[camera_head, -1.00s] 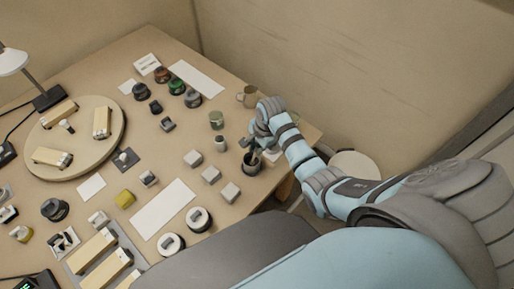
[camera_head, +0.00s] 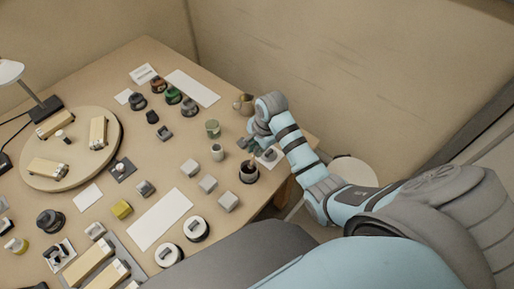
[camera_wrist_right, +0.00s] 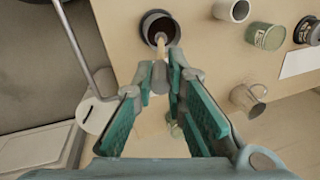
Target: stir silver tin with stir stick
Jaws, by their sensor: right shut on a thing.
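The silver tin (camera_head: 248,173), which looks dark grey with dark brown contents, stands near the right edge of the table. It also shows at the top of the right wrist view (camera_wrist_right: 158,27). My right gripper (camera_head: 257,147) is above and beside the tin. In the wrist view my right gripper (camera_wrist_right: 161,78) is shut on the pale stir stick (camera_wrist_right: 161,46). The stick's far end reaches into the tin's mouth; its tip is hard to make out. My left gripper is not in view.
A grey cup (camera_head: 217,152), a green jar (camera_head: 212,129) and a mug (camera_head: 243,103) stand close by. A round white stool-like top (camera_head: 354,170) is beyond the table's right edge.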

